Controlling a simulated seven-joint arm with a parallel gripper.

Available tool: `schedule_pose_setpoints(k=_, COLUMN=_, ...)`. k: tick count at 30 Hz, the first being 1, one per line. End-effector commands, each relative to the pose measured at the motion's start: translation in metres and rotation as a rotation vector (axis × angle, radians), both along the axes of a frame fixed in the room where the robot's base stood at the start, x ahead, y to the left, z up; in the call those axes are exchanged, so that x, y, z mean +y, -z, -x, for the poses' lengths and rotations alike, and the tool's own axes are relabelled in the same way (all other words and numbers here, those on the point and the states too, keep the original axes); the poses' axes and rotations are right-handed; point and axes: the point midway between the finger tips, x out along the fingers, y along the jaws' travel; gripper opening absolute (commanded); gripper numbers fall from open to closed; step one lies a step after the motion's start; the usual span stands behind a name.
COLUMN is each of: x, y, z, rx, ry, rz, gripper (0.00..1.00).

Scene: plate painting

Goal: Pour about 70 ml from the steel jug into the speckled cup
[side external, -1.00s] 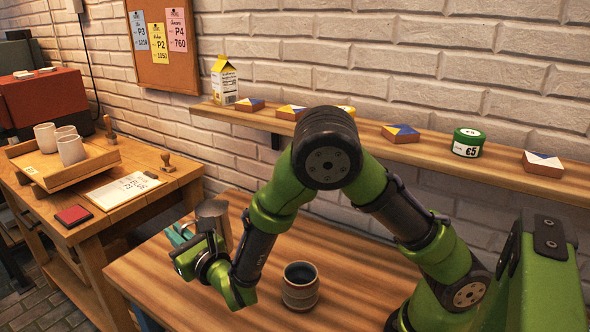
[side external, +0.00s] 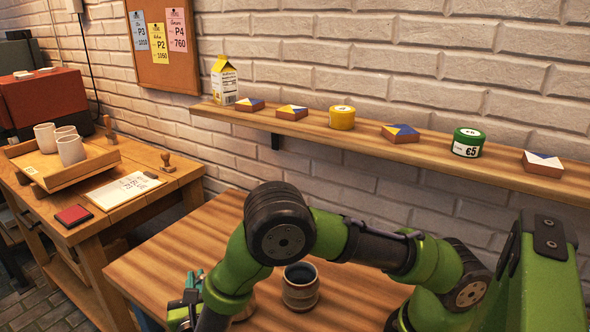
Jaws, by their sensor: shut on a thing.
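The speckled cup (side external: 300,296) stands upright on the wooden table, with a dark inside. My gripper (side external: 194,288) is at the near left part of the table, left of the cup, partly hidden by my own arm. It is shut on the steel jug (side external: 245,308). Only a small brownish sliver of the jug shows, between my arm and the cup. The jug's tilt, its spout and any stream of liquid are hidden.
A shelf (side external: 355,149) along the brick wall holds a carton (side external: 224,82), tins and small blocks. A side table at left carries a tray of pale cups (side external: 70,150), a paper sheet and a red pad (side external: 74,215). The table's back left (side external: 190,240) is clear.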

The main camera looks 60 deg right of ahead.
Motion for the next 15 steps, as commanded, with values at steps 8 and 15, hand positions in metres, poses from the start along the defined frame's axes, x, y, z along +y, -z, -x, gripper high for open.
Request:
schedule_pose_setpoints(k=8, x=0.0002, y=-0.0017, z=-0.0002, rx=0.003, ry=0.0, rz=0.005, gripper=0.0)
schedule_pose_setpoints(k=15, x=-0.0021, y=-0.0084, z=0.0031, rx=-0.035, ry=-0.001, rz=-0.031, gripper=0.0)
